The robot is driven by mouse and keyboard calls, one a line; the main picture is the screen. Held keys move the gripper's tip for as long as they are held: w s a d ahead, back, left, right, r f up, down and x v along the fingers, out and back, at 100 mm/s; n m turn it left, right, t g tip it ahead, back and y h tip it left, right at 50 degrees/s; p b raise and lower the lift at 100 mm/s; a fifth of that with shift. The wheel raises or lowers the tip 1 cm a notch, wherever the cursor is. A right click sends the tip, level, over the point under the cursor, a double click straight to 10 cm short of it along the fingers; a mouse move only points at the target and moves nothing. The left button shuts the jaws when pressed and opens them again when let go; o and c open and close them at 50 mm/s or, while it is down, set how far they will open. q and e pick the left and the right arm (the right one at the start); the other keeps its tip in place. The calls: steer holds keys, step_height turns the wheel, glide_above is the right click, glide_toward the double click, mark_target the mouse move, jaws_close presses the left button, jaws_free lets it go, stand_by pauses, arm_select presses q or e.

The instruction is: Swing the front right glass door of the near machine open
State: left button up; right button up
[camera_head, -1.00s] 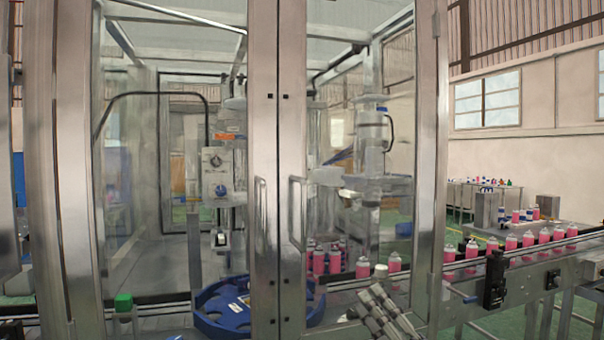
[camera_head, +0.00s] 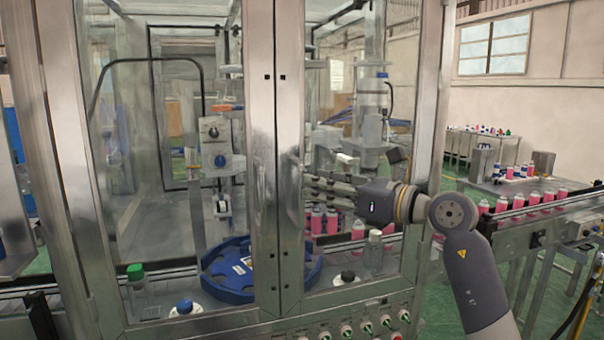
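The front right glass door (camera_head: 291,110) of the near machine is closed, its metal edge frame against that of the front left glass door (camera_head: 261,110). My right gripper (camera_head: 306,187) is in front of the right door, its fingers pointing left toward the door's inner edge, at the height of the handle. The fingers and arm cover most of that handle, so I cannot tell whether they touch it or how far apart they are. The left door's slim handle (camera_head: 252,208) shows. My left gripper is not in view.
Behind the glass are a blue round turntable (camera_head: 222,290) and several pink cans (camera_head: 358,230). A conveyor with pink cans (camera_head: 533,202) runs out to the right. A row of knobs (camera_head: 366,328) sits below the right door. Green floor shows at the right.

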steer(key=shift+p+x, duration=0.7)
steer(key=shift+x, duration=2)
jaws_close()
